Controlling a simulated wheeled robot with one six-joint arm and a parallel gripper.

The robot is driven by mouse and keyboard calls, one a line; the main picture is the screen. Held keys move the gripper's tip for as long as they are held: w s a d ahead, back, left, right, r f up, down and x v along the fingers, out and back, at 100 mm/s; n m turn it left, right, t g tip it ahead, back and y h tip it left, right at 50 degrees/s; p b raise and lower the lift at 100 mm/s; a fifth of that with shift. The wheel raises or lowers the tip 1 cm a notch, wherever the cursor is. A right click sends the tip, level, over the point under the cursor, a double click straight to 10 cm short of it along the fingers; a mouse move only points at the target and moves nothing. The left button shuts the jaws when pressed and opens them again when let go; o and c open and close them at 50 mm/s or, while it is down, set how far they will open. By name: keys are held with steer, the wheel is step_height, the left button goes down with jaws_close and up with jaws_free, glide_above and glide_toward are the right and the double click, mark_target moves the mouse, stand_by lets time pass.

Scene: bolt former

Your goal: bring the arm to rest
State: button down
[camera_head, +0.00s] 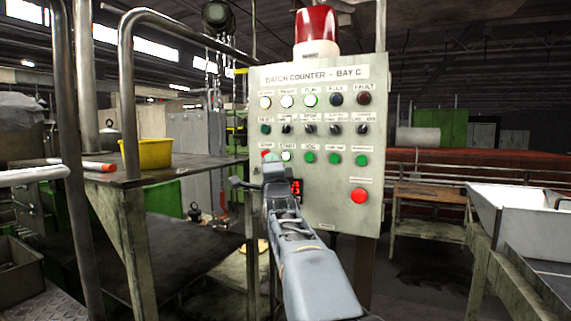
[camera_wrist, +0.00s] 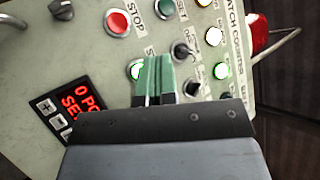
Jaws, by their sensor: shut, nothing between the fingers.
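My arm reaches forward from the bottom of the head view to a pale control panel marked "BATCH COUNTER - BAY C" (camera_head: 330,200). My gripper (camera_head: 273,160) is in front of the panel's lower left part. In the wrist view my gripper (camera_wrist: 153,60) is shut and empty, its green fingertips together. The fingertips are beside a lit green button (camera_wrist: 136,70) and partly cover it; I cannot tell whether they touch it. A red STOP button (camera_wrist: 117,22) is just above. A red digital counter display (camera_wrist: 80,98) is to the lower left.
A red beacon (camera_head: 316,25) tops the panel. Metal railings (camera_head: 130,90) and a table with a yellow bin (camera_head: 155,153) stand at left. A white chute (camera_head: 510,210) and a low wooden bench (camera_head: 430,195) are at right. Floor shows between panel and chute.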

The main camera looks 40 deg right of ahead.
steer(key=shift+s+a, duration=0.1)
steer(key=shift+a, duration=0.15)
stand_by(0.5)
step_height(320, 180, down, 14)
steer(key=w+n+g+y, duration=0.2)
steer(key=n+g+y, duration=0.1)
steer(key=n+g, duration=0.35)
steer(key=s+a+f+n+g+y, duration=0.3)
steer(key=a+f+n, duration=0.2)
steer(key=f, duration=0.4)
steer(key=s+a+f+n+g+y+p, duration=0.1)
steer(key=s+a+f+n+g+y, duration=0.1)
steer(key=s+a+f+n+g, duration=0.2)
steer(key=s+a+f+n+g+y+p, duration=0.1)
steer(key=s+a+f+n+g+y, duration=0.2)
steer(key=s+a+f+n, duration=0.3)
steer(key=s+a+f+g, duration=0.1)
steer(key=s+a+f, duration=0.4)
steer(key=s, duration=0.8)
steer(key=shift+a+g+p, duration=0.35)
steer(key=shift+a, duration=1.55)
